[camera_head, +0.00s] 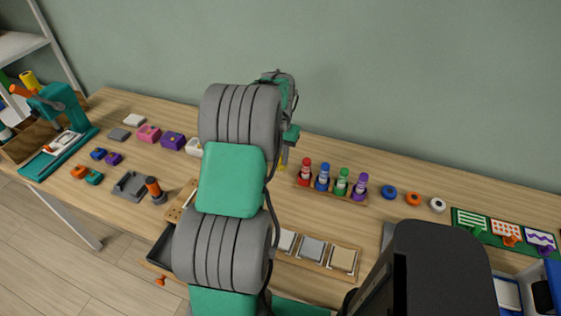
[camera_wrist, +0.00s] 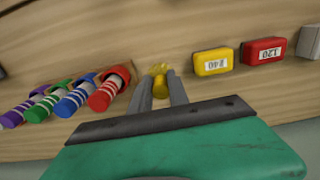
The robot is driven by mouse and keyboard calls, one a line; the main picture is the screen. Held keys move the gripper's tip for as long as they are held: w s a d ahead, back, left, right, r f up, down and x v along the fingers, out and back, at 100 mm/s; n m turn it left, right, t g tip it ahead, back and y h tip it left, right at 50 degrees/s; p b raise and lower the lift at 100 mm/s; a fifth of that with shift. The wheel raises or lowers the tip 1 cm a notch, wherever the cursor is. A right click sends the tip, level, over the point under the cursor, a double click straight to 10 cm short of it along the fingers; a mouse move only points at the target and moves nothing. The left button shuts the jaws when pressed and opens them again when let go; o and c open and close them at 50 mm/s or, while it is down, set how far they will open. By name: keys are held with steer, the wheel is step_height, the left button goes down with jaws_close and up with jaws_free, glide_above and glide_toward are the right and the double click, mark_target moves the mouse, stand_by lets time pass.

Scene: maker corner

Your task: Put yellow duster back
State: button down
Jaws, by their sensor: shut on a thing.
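The yellow duster (camera_wrist: 160,86) is between the two grey fingers of my gripper (camera_wrist: 162,92) in the wrist view. Its yellow tip shows beyond the fingertips, close to the wooden table surface; I cannot tell whether it touches it. In the head view a small yellow part of the duster (camera_head: 282,163) shows below my gripper (camera_head: 284,154), to the left of the bottle rack. My arm hides much of the middle of the table there. My gripper is shut on the duster.
A wooden rack (camera_head: 333,191) with red, blue, green and purple bottles stands close to my gripper. The wrist view shows a yellow box (camera_wrist: 213,62) and a red box (camera_wrist: 263,51) on the other side. A tray of pads (camera_head: 317,259) lies nearer the front edge. The wall is behind.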

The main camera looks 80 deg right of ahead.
mark_target(280, 163)
steer(key=shift+d+f, duration=0.35)
steer(key=shift+d+f+p, duration=0.1)
steer(key=shift+f+p, duration=0.35)
steer(key=shift+f, duration=1.25)
steer(key=shift+f, duration=0.1)
steer(key=c, duration=1.3)
jaws_free()
steer(key=shift+o, duration=0.2)
